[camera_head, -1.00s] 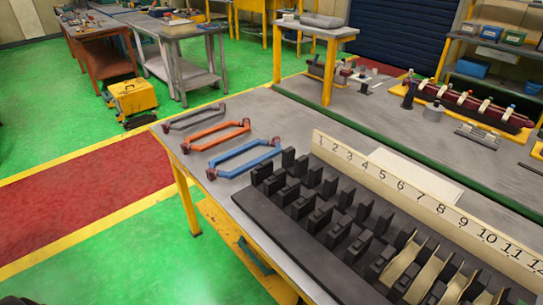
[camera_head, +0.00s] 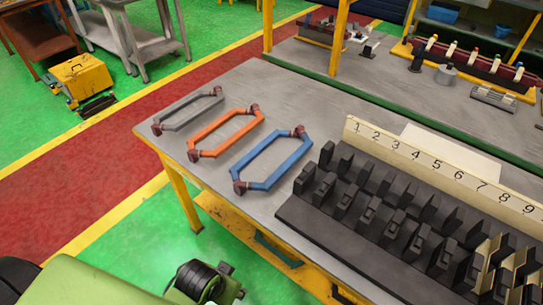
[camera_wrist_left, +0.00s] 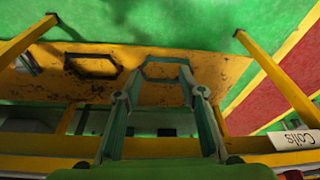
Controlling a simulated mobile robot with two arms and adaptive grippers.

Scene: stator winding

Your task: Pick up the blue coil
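The blue coil (camera_head: 272,160), a long hexagonal loop with dark red ends, lies flat on the grey workbench (camera_head: 255,98) in the head view. The orange coil (camera_head: 226,132) and grey coil (camera_head: 188,109) lie left of it. My green left arm enters at the bottom left, below and in front of the bench, apart from the coils. In the left wrist view my left gripper (camera_wrist_left: 160,78) has its two fingers spread with nothing clearly between them. The blue coil cannot be made out there. My right gripper is not in view.
The black slotted stator block (camera_head: 340,232) with a numbered strip (camera_head: 440,165) stands right of the blue coil. The wrist view shows yellow table framing and a "Coils" label (camera_wrist_left: 297,138). Another bench with tools is behind. A yellow toolbox (camera_head: 80,75) stands on the floor.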

